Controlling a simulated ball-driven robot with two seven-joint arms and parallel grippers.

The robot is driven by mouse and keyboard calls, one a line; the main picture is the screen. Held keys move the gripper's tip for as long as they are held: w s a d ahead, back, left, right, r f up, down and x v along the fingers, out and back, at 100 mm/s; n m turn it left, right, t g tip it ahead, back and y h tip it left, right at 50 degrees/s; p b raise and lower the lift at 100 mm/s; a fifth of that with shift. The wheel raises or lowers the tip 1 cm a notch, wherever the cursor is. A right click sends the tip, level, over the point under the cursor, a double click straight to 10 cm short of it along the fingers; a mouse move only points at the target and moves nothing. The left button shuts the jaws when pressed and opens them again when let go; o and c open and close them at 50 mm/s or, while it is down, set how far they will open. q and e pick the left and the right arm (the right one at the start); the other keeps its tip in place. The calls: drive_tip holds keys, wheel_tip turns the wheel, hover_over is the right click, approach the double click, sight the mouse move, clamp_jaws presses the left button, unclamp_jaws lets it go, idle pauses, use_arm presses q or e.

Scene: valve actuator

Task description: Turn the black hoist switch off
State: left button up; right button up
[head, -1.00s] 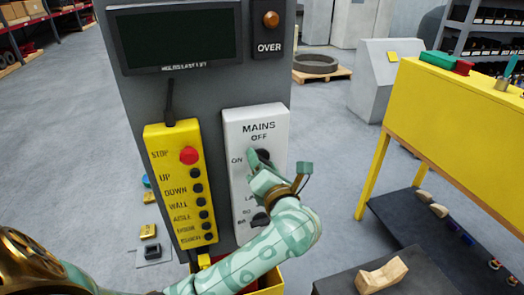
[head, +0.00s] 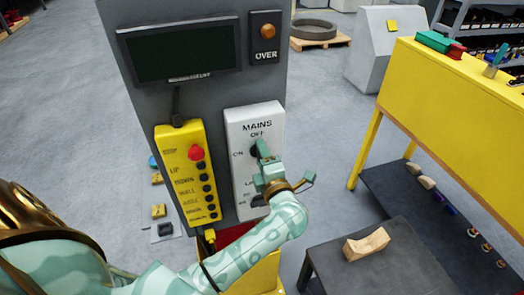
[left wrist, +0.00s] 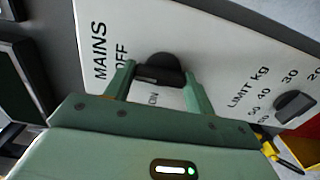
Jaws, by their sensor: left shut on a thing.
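The black mains switch (head: 255,151) is a round knob with a raised bar on the white panel (head: 240,125). OFF is printed above it and ON to its left. My left gripper (head: 261,150) is at the knob, coming from below. In the left wrist view, the black switch (left wrist: 158,65) lies between the two green fingers of my left gripper (left wrist: 160,75), which are shut on its bar. Which label the bar points to is hard to tell, as the fingers cover its ends. My right gripper is not in view.
A second black knob, the limit knob (left wrist: 295,106), is lower on the same panel. A yellow pendant (head: 186,170) with a red stop button hangs to the left. A dark screen (head: 180,50) is above. A yellow bench (head: 450,90) and a dark low table (head: 375,265) stand right.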

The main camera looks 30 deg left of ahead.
use_arm(q)
drive_tip(key=shift+f, duration=0.1)
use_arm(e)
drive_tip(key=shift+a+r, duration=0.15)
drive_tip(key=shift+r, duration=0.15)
use_arm(q)
drive_tip(key=o, duration=1)
